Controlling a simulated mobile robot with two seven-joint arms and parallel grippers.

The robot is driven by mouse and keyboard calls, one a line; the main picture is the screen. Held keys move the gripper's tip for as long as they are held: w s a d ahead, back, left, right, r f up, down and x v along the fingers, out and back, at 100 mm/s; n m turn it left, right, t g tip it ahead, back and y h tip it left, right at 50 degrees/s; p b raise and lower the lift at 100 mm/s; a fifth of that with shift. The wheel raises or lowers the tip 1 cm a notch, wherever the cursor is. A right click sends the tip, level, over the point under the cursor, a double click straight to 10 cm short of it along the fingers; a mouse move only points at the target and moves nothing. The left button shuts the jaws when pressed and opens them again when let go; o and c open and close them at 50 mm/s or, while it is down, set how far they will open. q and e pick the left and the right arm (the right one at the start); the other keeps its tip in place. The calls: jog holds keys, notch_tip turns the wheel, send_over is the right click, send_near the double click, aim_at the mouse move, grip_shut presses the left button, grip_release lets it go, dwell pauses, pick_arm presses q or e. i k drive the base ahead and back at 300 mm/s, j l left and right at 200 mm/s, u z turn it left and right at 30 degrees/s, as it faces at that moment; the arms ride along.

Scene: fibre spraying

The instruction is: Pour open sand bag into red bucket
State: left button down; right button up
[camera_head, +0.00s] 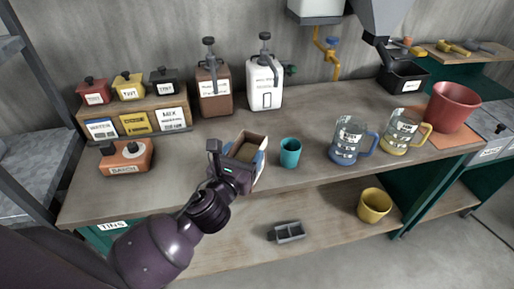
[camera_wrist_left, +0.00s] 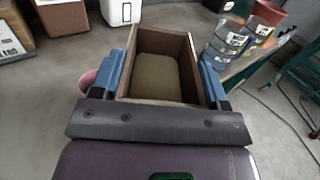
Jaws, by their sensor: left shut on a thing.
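The open sand bag (camera_head: 247,150) is a brown, box-shaped bag with an open top. In the left wrist view the bag (camera_wrist_left: 184,43) shows tan sand inside. My left gripper (camera_head: 238,166) is shut on it, with blue fingers along its two sides in the left wrist view (camera_wrist_left: 164,82). The bag looks roughly upright, near the front edge of the bench; whether it touches the bench I cannot tell. The red bucket (camera_head: 453,107) stands at the bench's right end, well to the right of the bag. My right gripper is not in view.
A teal cup (camera_head: 290,153), a blue-handled jug (camera_head: 349,141) and a yellow-handled jug (camera_head: 402,131) stand between bag and bucket. A black bin (camera_head: 405,78) is behind the jugs. A yellow pot (camera_head: 374,205) and a grey tray (camera_head: 287,232) are on the lower shelf.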

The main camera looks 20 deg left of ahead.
aim_at(450, 104)
jog(key=z, duration=1.8)
jog(key=i, duration=2.95)
jog(key=l+z, duration=0.05)
jog(key=l, duration=0.1)
